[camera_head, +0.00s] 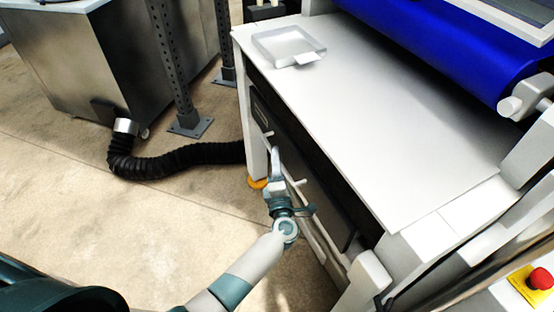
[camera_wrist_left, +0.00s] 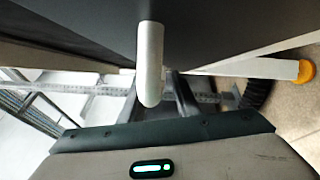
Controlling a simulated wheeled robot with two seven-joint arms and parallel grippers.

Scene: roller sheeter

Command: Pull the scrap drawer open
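The scrap drawer (camera_head: 312,190) is a dark front panel low in the side of the white machine. It appears to sit flush with the frame. Pale handle ends (camera_head: 299,183) stick out from the front. My left gripper (camera_head: 276,165) is in front of the drawer, at its handle, seen from above and behind. In the left wrist view a rounded light grey handle bar (camera_wrist_left: 150,65) stands out from the dark panel, just ahead of the gripper body. My right gripper is out of view.
The white table top (camera_head: 370,110) holds a clear shallow tray (camera_head: 288,45) at its far corner. A blue roller (camera_head: 440,45) lies behind. A black hose (camera_head: 180,158) runs over the floor at left. The floor (camera_head: 150,235) before the drawer looks clear. A red button (camera_head: 540,279) is at right.

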